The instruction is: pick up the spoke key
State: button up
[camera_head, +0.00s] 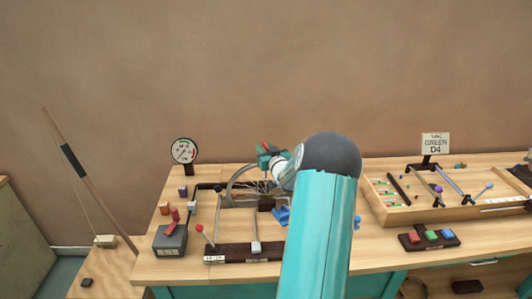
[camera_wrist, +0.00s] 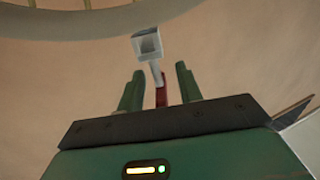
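My gripper (camera_head: 268,157) is above the back of the workbench, over the spoked wheel (camera_head: 234,180). In the wrist view its two green fingers (camera_wrist: 159,88) stand apart. A small tool with a pale grey square head (camera_wrist: 147,45) and a dark red handle shows between and beyond the fingers. It may be the spoke key, but I cannot be sure. Gaps show on both sides of its handle, so the fingers do not appear to touch it. Its lower end is hidden behind the gripper body. In the head view my arm hides part of the bench.
A gauge (camera_head: 184,151), a grey box (camera_head: 171,240) and a dark base (camera_head: 243,252) with posts stand left of my arm. A wooden tray (camera_head: 398,215) of tools and a dark block holder (camera_head: 428,240) lie to the right. A bow (camera_head: 90,180) leans on the wall.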

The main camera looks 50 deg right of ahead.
aim_at(266, 145)
jog(key=shift+c, duration=0.3)
grip_shut()
jog(key=shift+r, duration=0.45)
notch_tip(266, 145, up, 2)
jog(key=shift+r, duration=0.15)
jog(key=s+a+r, duration=0.2)
jog(key=a+r, duration=0.3)
jog(key=a, duration=0.1)
jog(key=s+a+r, duration=0.3)
jog(key=a+r, duration=0.1)
jog(key=a, duration=0.3)
jog(key=shift+s+r, duration=0.25)
jog(key=shift+r, duration=0.15)
